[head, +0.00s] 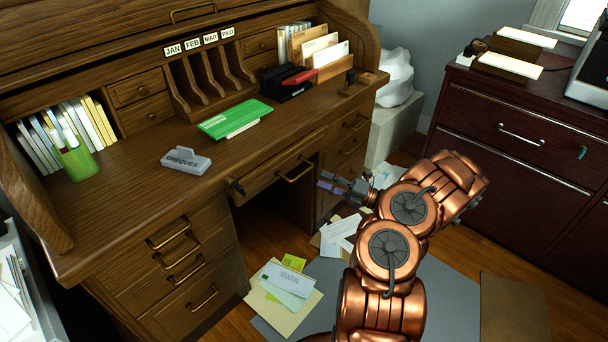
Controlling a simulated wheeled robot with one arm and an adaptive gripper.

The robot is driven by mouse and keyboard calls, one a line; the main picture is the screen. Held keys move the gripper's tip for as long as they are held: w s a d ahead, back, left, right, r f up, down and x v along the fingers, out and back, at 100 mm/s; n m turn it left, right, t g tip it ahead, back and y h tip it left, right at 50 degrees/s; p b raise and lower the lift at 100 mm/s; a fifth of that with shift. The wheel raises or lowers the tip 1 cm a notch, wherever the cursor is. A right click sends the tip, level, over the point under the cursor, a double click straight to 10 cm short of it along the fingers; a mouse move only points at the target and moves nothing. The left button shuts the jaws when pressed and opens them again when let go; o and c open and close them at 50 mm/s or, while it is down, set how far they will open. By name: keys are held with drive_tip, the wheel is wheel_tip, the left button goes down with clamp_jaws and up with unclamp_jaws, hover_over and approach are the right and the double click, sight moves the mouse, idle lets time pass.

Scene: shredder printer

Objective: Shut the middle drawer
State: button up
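The middle drawer (265,178) is the wide wooden drawer under the desktop, over the knee space, between the left and right drawer stacks. Its front seems to stand out a little from the desk edge; the exact gap is hard to tell. Its metal handle (296,172) is on the front, and a small dark item (236,187) shows at its left end. My gripper (322,181) is just right of the handle, in front of the drawer, with its fingertips pointing left. It looks apart from the handle and holds nothing visible. Its fingers are too small to judge the opening.
The left drawer stack (178,265) and right drawer stack (345,150) flank the knee space. Papers (285,285) lie on the floor. A green folder (235,118) and a cheques stamp (186,162) sit on the desktop. A dark red cabinet (510,135) stands at right.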

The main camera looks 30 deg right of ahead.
sight(304, 172)
drive_tip(key=x, duration=0.7)
drive_tip(key=shift+w+a+b, duration=0.1)
drive_tip(key=shift+b, duration=0.25)
clamp_jaws()
idle(0.4)
